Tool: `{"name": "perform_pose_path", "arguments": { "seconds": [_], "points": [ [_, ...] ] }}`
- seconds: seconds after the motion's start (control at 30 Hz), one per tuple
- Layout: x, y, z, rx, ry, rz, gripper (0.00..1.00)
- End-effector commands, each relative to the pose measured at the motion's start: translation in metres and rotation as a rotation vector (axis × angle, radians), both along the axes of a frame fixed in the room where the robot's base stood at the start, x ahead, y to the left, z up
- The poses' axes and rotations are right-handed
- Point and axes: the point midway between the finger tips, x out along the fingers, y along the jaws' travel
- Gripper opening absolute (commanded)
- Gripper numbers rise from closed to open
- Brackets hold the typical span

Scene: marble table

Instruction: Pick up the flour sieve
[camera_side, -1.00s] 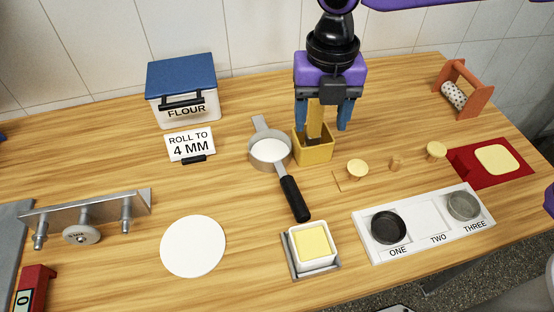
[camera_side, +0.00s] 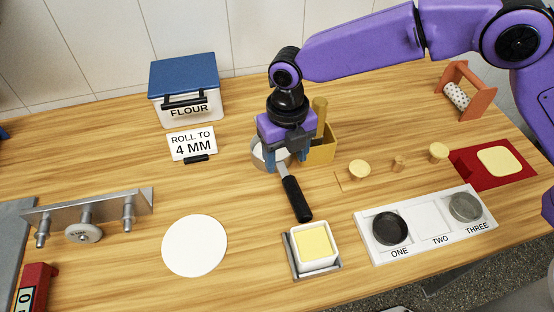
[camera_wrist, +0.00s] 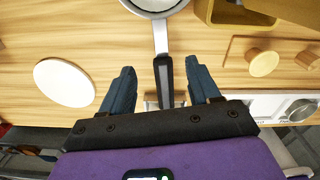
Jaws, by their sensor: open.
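The flour sieve is a round grey pan with a black handle (camera_side: 297,200); it lies on the wooden table with the handle toward the front. In the side view my gripper (camera_side: 287,162) is over the sieve's neck and hides part of the bowl. In the wrist view the fingers of my gripper (camera_wrist: 162,88) are open, one on each side of the sieve's dark handle (camera_wrist: 165,72). The handle and grey neck run up between them to the bowl at the top edge. I see no finger touching the handle.
A tan box (camera_side: 322,152) with an upright wooden tool stands close to the right of my gripper. The white butter dish (camera_side: 314,245) is in front of the handle. The flour bin (camera_side: 186,90) and a sign (camera_side: 191,144) are at back left.

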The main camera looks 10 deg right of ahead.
Motion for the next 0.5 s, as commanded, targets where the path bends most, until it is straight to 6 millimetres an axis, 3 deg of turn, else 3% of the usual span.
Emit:
{"name": "perform_pose_path", "arguments": {
  "seconds": [0.33, 0.5],
  "points": [
    [0.0, -0.001, -0.028, -0.001, 0.001, 0.0, 0.61],
    [0.002, -0.002, -0.053, -0.002, 0.002, 0.001, 0.61]
  ]
}}
